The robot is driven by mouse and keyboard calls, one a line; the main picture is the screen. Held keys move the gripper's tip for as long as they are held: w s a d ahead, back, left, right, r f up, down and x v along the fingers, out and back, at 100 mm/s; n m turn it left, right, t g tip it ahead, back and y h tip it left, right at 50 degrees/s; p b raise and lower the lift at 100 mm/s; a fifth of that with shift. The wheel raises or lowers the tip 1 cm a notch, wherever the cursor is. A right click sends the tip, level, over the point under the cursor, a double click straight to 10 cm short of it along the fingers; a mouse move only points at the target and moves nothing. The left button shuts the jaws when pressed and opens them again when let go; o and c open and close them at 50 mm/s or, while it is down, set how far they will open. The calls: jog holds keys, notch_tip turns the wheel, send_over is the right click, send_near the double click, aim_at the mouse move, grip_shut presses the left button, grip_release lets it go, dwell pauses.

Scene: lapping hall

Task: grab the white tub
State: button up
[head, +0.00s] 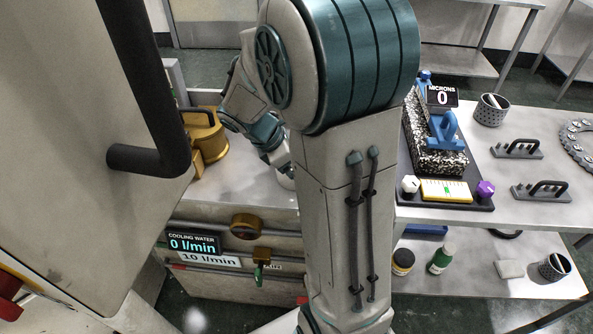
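My gripper (280,163) reaches down over the pale bench top left of centre, partly hidden behind my own arm. Its fingertips are too small and covered to show whether they are open or shut. A small whitish round thing (286,181) shows just below the gripper, at the edge of my arm. It may be the white tub, but most of it is hidden and I cannot tell whether the gripper touches it. No other white tub is clearly in view.
A brass-coloured housing (208,140) stands left of the gripper. A grey cabinet with a black handle (150,160) fills the left.

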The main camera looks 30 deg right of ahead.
jog(key=shift+s+d+f, duration=0.1)
jog(key=shift+d+f, duration=0.15)
jog(key=shift+f, duration=0.2)
jog(key=c, duration=0.9)
jog(key=shift+o, duration=0.2)
jog(key=shift+r, duration=0.15)
